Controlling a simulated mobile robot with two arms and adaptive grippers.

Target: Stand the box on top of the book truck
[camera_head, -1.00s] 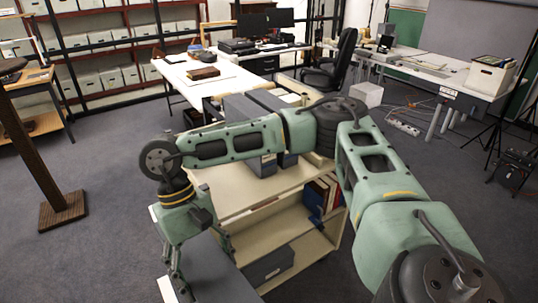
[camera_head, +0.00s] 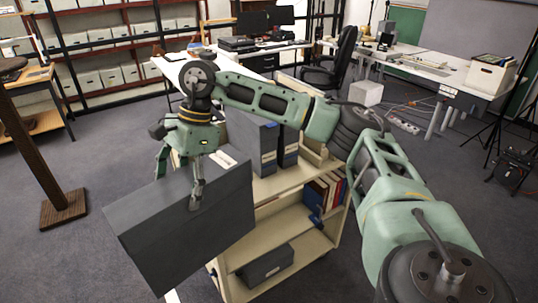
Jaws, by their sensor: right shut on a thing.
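A large dark grey box (camera_head: 185,230) hangs tilted in front of the left side of the book truck. My right gripper (camera_head: 178,190) is shut on its upper edge, with one finger on the near face. The cream book truck (camera_head: 285,184) stands in the middle of the view. Its top shelf bears upright grey boxes (camera_head: 257,145) towards the back. The held box hides the truck's near left part. I cannot tell whether the held box touches the truck. My left gripper is not in view.
The truck's lower shelves hold red and blue books (camera_head: 325,190) and a grey box (camera_head: 266,264) lying low. A wooden post (camera_head: 30,150) stands on the left. A white table and a desk chair (camera_head: 338,62) are behind.

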